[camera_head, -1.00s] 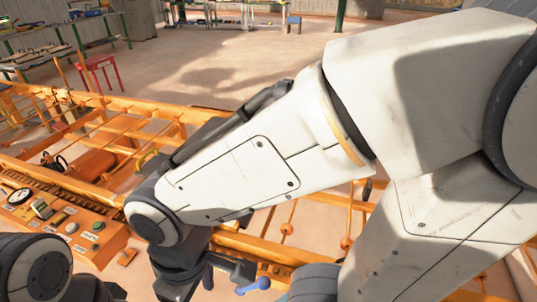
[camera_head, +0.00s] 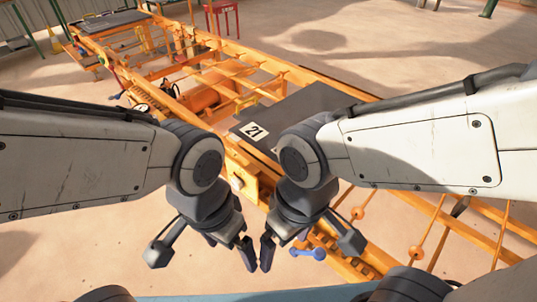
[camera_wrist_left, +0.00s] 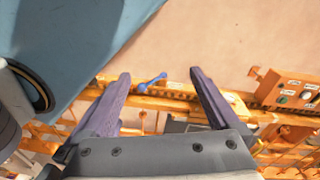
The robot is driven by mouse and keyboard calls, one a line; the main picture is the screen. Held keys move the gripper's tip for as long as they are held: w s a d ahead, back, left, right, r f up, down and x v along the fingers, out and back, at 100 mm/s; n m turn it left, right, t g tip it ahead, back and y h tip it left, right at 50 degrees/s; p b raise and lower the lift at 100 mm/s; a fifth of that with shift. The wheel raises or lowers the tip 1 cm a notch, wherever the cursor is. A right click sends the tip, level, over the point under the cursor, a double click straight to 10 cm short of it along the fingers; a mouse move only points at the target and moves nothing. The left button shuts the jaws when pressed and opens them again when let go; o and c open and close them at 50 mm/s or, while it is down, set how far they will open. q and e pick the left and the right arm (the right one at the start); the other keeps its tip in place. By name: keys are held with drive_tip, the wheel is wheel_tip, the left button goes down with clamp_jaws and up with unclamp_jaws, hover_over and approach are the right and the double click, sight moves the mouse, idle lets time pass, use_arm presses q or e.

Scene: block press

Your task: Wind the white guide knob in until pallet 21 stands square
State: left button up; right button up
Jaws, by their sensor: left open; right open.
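Pallet 21 (camera_head: 253,131) is a dark grey slab with a white number label, lying on the orange frame; my right wrist hides part of it. Its squareness cannot be judged. A small white round knob (camera_head: 237,183) shows on an orange bracket below the pallet, between my two wrists. My left gripper (camera_head: 234,250) is open and empty, its fingers pointing down in front of the frame. In the left wrist view, its purple fingers (camera_wrist_left: 160,85) stand wide apart. My right gripper (camera_head: 280,245) is open close beside it, with nothing seen in it.
A blue handle (camera_head: 308,253) sits by the frame's near rail, beside my right gripper; it also shows in the left wrist view (camera_wrist_left: 152,82). A button panel (camera_wrist_left: 290,92) stands at the right there. A red stool (camera_head: 222,15) is beyond the frame. Open floor surrounds it.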

use_arm(q)
drive_tip(key=w+a+f+n+t+h+b, duration=0.15)
drive_tip(key=w+f+t+b, duration=0.35)
drive_tip(key=w+f+b, duration=0.75)
drive_tip(key=w+a+f+m+t+h+b, duration=0.1)
drive_tip(key=w+a+f+t+b, duration=0.25)
drive_tip(key=w+f+b, duration=0.9)
drive_tip(key=t+h+b, duration=0.3)
drive_tip(key=b, duration=0.2)
approach(235, 186)
drive_tip(key=w+r, duration=0.1)
drive_tip(key=s+a+f+t+h+b, duration=0.1)
drive_tip(key=a+f+t+h+b, duration=0.15)
drive_tip(key=f+h+b, duration=0.45)
drive_tip(key=shift+g+y, duration=0.4)
drive_tip(key=shift+y, duration=0.25)
drive_tip(key=b+x, duration=0.1)
drive_tip(key=x, duration=0.1)
drive_tip(key=r+b+x, duration=0.1)
drive_tip(key=x, duration=0.2)
drive_tip(key=r+b+x, duration=0.1)
drive_tip(key=x, duration=0.2)
drive_tip(key=shift+w+d+b, duration=0.1)
drive_tip(key=shift+w+b, duration=0.15)
drive_tip(key=shift+b, duration=0.05)
drive_tip(key=shift+w+d, duration=0.45)
drive_tip(key=shift+w, duration=0.1)
